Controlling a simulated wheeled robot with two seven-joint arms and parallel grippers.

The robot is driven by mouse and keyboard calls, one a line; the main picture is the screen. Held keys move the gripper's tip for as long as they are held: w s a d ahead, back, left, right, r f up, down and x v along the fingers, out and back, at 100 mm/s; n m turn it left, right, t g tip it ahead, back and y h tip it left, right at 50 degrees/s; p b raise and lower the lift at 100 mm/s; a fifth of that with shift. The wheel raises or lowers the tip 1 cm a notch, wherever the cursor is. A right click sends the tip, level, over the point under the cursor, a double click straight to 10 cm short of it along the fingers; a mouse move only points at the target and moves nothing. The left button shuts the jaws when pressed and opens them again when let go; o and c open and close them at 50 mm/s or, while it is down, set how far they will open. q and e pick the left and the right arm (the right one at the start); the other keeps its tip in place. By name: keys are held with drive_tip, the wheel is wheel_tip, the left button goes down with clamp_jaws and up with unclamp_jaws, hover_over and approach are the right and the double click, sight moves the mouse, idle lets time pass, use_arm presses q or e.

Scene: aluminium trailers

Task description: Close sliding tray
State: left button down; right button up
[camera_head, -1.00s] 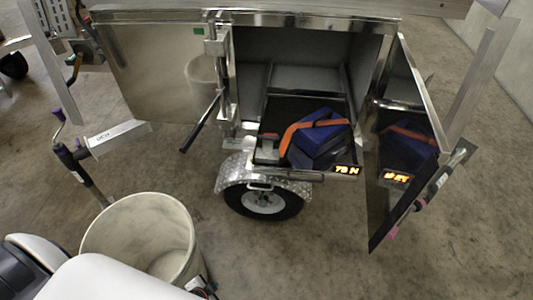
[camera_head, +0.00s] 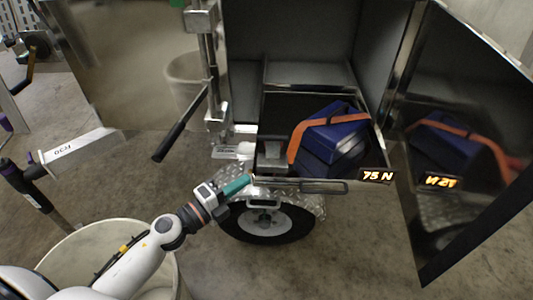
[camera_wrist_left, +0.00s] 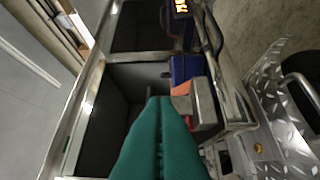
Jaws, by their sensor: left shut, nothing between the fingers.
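The sliding tray (camera_head: 265,158) is pulled partly out of the open metal cabinet, and a blue bag (camera_head: 333,140) with an orange strap lies in it. The tray's front has a long bar handle (camera_head: 310,187) and a lit "75 N" display (camera_head: 377,176). My left gripper (camera_head: 240,186) is shut and empty, with its teal fingers close to the left end of the tray front. Whether it touches is unclear. In the left wrist view the shut teal fingers (camera_wrist_left: 160,130) point toward the cabinet interior, and part of the blue bag (camera_wrist_left: 186,70) shows beyond. My right gripper is not in view.
An open door (camera_head: 470,130) stands on the right and mirrors the bag. A dark lever (camera_head: 180,125) sticks out at the left. A wheel with fender (camera_head: 265,222) is below the tray. A large bin (camera_head: 75,250) stands at lower left.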

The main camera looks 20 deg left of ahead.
use_arm(q)
drive_tip(key=x, duration=0.3)
drive_tip(key=a+x, duration=0.1)
drive_tip(key=x, duration=0.3)
drive_tip(key=w+a+x, duration=0.1)
drive_tip(key=x, duration=0.3)
drive_tip(key=shift+w+d, duration=0.1)
drive_tip(key=shift+w, duration=0.05)
drive_tip(key=shift+w+r, duration=0.1)
drive_tip(key=shift+w, duration=0.35)
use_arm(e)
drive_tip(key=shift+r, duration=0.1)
use_arm(q)
drive_tip(key=shift+w, duration=0.1)
